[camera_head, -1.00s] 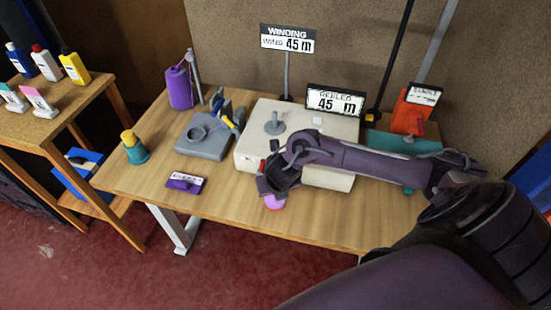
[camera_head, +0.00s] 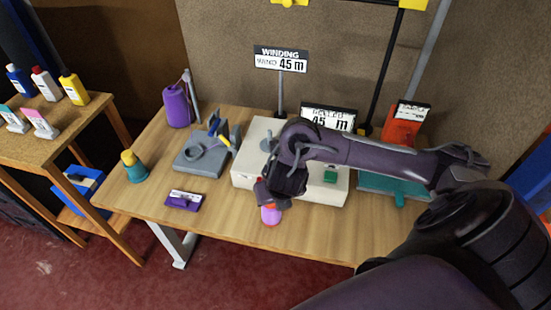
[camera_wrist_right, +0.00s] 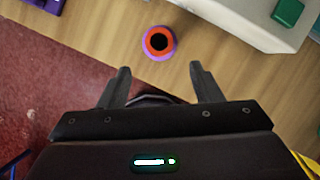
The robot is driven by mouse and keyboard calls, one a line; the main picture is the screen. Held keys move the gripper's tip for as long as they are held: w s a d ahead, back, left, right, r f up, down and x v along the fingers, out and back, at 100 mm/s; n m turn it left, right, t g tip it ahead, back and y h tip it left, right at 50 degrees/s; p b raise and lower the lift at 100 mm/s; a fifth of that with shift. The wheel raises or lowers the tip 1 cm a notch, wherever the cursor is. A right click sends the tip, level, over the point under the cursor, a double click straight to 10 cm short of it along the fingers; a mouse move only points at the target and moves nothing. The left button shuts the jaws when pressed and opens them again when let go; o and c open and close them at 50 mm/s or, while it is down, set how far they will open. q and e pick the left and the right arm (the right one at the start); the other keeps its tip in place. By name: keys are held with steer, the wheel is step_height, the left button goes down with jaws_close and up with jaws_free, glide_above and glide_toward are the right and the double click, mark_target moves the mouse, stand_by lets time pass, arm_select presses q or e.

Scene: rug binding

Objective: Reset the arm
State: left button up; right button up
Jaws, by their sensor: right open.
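My right arm reaches in from the lower right in the head view. My right gripper (camera_head: 268,196) is above the front edge of the table, near the white winding machine (camera_head: 252,150). In the right wrist view the right gripper (camera_wrist_right: 159,88) has its two fingers spread apart with nothing between them. A small purple and orange spool (camera_wrist_right: 159,43) stands on the table beyond the fingertips, apart from them. The spool also shows just below the gripper in the head view (camera_head: 271,214). My left gripper is out of view.
The wooden table (camera_head: 225,222) also holds a purple thread cone (camera_head: 177,106), a grey fixture (camera_head: 202,155), a teal pot (camera_head: 134,170) and a purple label stand (camera_head: 184,200). An orange device (camera_head: 401,130) stands at the back right. A side shelf (camera_head: 45,140) with bottles is at left.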

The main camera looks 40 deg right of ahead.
stand_by(0.3)
steer(key=a+r+m+t+y, duration=0.3)
steer(key=a+m, duration=1)
steer(key=a, duration=0.3)
steer(key=s+d+f+m+g+h, duration=0.15)
steer(key=s+d+m, duration=0.3)
steer(key=m, duration=0.45)
steer(key=s+d+m+g, duration=0.2)
steer(key=s+d+m, duration=0.2)
steer(key=s+m, duration=0.3)
step_height(320, 180, down, 28)
steer(key=f+g+b, duration=0.1)
steer(key=g, duration=0.1)
steer(key=s+d+f+b, duration=0.1)
steer(key=s+d+f, duration=0.2)
steer(key=s+f, duration=1.6)
steer(key=shift+s+f+m+g, duration=0.3)
steer(key=shift+s+f+g, duration=0.05)
steer(key=shift+f, duration=0.55)
